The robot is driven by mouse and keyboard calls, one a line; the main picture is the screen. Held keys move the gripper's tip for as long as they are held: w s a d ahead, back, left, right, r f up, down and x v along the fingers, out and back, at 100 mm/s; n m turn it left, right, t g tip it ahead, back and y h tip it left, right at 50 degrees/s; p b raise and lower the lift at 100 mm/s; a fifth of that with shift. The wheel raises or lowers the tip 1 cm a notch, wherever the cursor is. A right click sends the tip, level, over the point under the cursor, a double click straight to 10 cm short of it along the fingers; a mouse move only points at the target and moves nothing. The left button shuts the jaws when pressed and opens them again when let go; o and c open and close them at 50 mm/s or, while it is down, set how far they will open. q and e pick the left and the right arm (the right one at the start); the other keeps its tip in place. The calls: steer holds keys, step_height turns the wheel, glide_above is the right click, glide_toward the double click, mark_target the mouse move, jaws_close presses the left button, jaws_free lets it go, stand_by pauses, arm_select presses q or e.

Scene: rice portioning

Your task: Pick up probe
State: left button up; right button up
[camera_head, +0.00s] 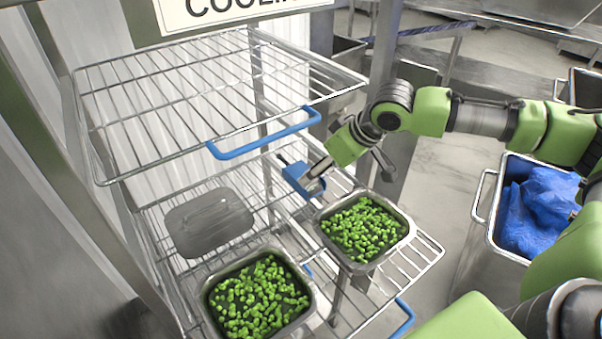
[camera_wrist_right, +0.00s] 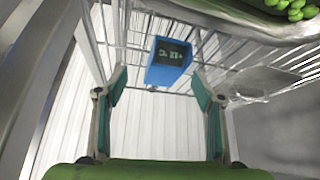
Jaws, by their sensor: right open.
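The probe is a blue block with a small dark display. In the head view the probe (camera_head: 296,177) is on the wire rack, behind the right tray of peas. In the right wrist view the probe (camera_wrist_right: 166,72) appears ahead of and between my fingertips, with its display facing the camera. My right gripper (camera_head: 318,172) is right at the probe in the head view, partly covering it. In the wrist view the right gripper (camera_wrist_right: 160,88) is open, with a finger on either side and clear gaps to the probe. My left gripper is not in view.
A tray of peas (camera_head: 319,222) stands just in front of my right gripper, and another tray (camera_head: 207,300) stands front left. A grey lid (camera_head: 208,222) lies on the rack. An upper wire shelf with a blue handle (camera_head: 262,134) overhangs the area. A bin (camera_head: 486,215) with a blue bag stands right.

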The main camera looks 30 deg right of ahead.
mark_target(296, 166)
steer(key=w, duration=0.1)
steer(key=w+a, duration=0.1)
steer(key=w, duration=0.1)
steer(key=w+a+p, duration=0.1)
steer(key=w, duration=0.1)
steer(key=p+x, duration=0.1)
steer(key=x, duration=0.4)
steer(key=shift+f, duration=0.1)
steer(key=shift+d, duration=0.1)
steer(key=shift+c, duration=0.7)
steer(key=c, duration=1.1)
